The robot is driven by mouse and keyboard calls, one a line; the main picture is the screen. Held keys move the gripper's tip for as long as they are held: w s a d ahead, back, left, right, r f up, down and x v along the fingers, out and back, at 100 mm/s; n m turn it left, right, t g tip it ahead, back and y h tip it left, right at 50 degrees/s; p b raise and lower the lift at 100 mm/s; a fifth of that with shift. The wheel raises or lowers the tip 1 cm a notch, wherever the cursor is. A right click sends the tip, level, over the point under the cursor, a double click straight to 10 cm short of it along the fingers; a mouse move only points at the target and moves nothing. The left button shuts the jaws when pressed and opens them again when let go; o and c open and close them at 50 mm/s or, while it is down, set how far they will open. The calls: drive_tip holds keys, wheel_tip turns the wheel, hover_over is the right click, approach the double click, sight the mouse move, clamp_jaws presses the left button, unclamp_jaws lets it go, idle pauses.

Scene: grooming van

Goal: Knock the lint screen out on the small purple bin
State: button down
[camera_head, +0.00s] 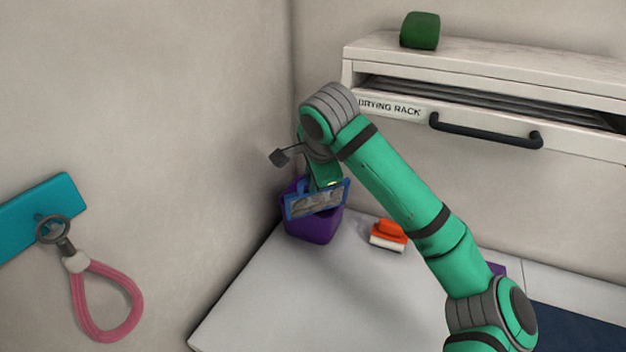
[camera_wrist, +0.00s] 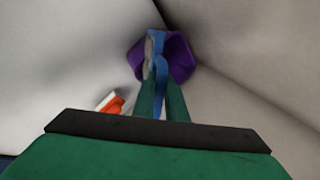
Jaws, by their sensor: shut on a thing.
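The lint screen (camera_head: 318,200) has a blue frame around a grey, fuzzy-looking mesh. It is tilted, in front of the upper part of the small purple bin (camera_head: 312,229) in the head view. My gripper (camera_head: 330,184) is shut on the screen's blue frame. In the wrist view the screen (camera_wrist: 158,62) shows nearly edge-on between the fingertips of my gripper (camera_wrist: 162,86), with the purple bin (camera_wrist: 181,60) behind and below it. I cannot tell whether the screen touches the bin's rim. The inside of the bin is mostly hidden.
An orange and white brush (camera_head: 388,235) lies on the counter (camera_head: 290,290) right of the bin. Walls stand close behind and left of the bin. A pink loop (camera_head: 105,310) hangs on the left wall.

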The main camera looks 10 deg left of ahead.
drive_tip(key=shift+f, duration=0.65)
idle(1.4)
drive_tip(key=shift+r, duration=0.15)
drive_tip(key=shift+r, duration=0.65)
drive_tip(key=shift+a, duration=0.1)
drive_tip(key=shift+w, duration=0.1)
drive_tip(key=shift+f, duration=0.85)
idle(1.2)
